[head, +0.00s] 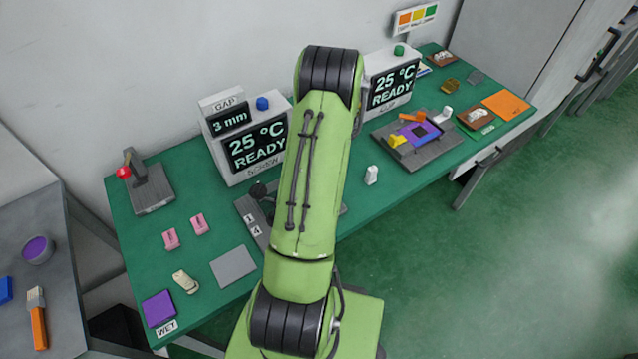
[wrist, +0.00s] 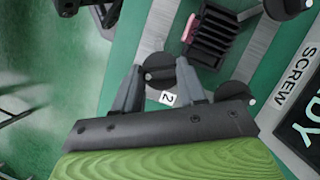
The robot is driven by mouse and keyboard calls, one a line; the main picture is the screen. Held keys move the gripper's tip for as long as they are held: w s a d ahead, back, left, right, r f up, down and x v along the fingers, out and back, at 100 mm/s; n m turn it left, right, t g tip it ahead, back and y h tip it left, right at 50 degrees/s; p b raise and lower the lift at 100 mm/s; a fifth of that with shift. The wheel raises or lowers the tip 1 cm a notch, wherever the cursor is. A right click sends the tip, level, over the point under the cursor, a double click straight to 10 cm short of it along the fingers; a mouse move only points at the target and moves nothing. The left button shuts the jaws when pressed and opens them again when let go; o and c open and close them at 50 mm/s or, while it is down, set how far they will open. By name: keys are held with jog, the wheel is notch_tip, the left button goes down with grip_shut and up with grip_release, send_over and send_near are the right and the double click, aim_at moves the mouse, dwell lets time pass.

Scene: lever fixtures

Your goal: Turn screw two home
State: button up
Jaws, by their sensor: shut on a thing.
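Screw two has a round black knob (wrist: 158,70) beside a white label "2" (wrist: 168,99) in the wrist view. My gripper (wrist: 160,75) is shut on this knob, one grey finger on each side of it. The screw fixture's grey plate (head: 248,205) is partly hidden behind my arm in the head view, with labels "1" and "4" at its left edge. My gripper and screw two are hidden there. A gap display (head: 230,121) reads "3 mm". The screen below it (head: 258,146) reads "25 °C READY".
Other black knobs, one at the upper right (wrist: 286,8) and one at the right (wrist: 235,93), stand near my gripper in the wrist view. A black ribbed block (wrist: 212,35) sits between strips. Pink blocks (head: 171,239) and a grey pad (head: 233,266) lie left of my arm.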

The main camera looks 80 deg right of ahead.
jog(key=m, duration=0.2)
jog(key=m+t+p, duration=0.1)
jog(key=shift+s+r+m+h, duration=0.15)
jog(key=shift+m+h, duration=0.25)
jog(key=m+t+h+p, duration=0.1)
jog(key=m, duration=0.2)
jog(key=shift+a+m+t, duration=0.1)
jog(key=shift+m+t, duration=0.2)
jog(key=m+h+p, duration=0.1)
jog(key=m, duration=0.2)
jog(key=shift+s+m+t, duration=0.1)
jog(key=shift+m+t, duration=0.2)
jog(key=shift+a+m+h, duration=0.15)
jog(key=shift+m+h, duration=0.55)
jog(key=shift+m, duration=1.3)
jog(key=o, duration=1.1)
jog(key=shift+c, duration=0.2)
